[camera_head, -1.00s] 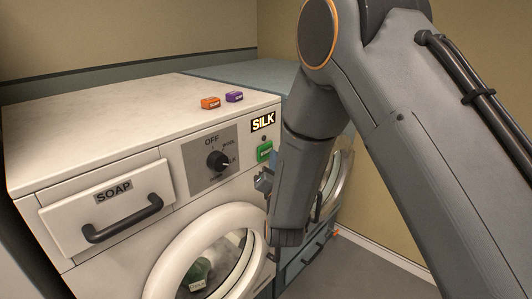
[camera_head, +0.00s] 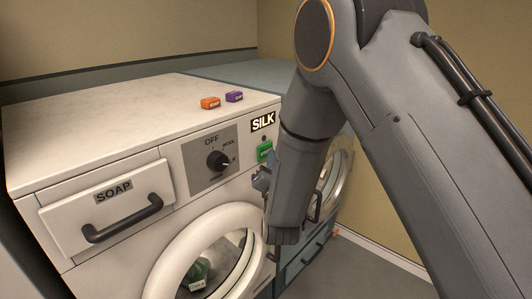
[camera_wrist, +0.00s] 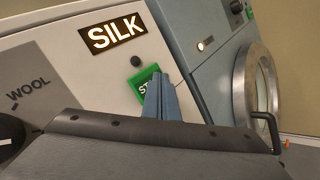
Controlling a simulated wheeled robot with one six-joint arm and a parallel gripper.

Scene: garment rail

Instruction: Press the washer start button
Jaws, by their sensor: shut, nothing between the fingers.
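The white washer (camera_head: 110,130) stands at the left with its round door (camera_head: 205,250) shut. Its green start button (camera_head: 265,151) sits on the front panel under the SILK label (camera_head: 262,121). In the wrist view the green button (camera_wrist: 141,82) is partly covered by my gripper (camera_wrist: 155,80). My gripper (camera_head: 262,180) is shut and empty, with its tips in front of or at the button. I cannot tell whether they touch it. A small dark round spot (camera_wrist: 136,60) above the button looks unlit.
The dial (camera_head: 218,161) and the soap drawer (camera_head: 108,205) are left of the button. An orange box (camera_head: 210,103) and a purple box (camera_head: 234,96) lie on top. A blue-grey machine (camera_wrist: 205,60) with a round door stands to the right.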

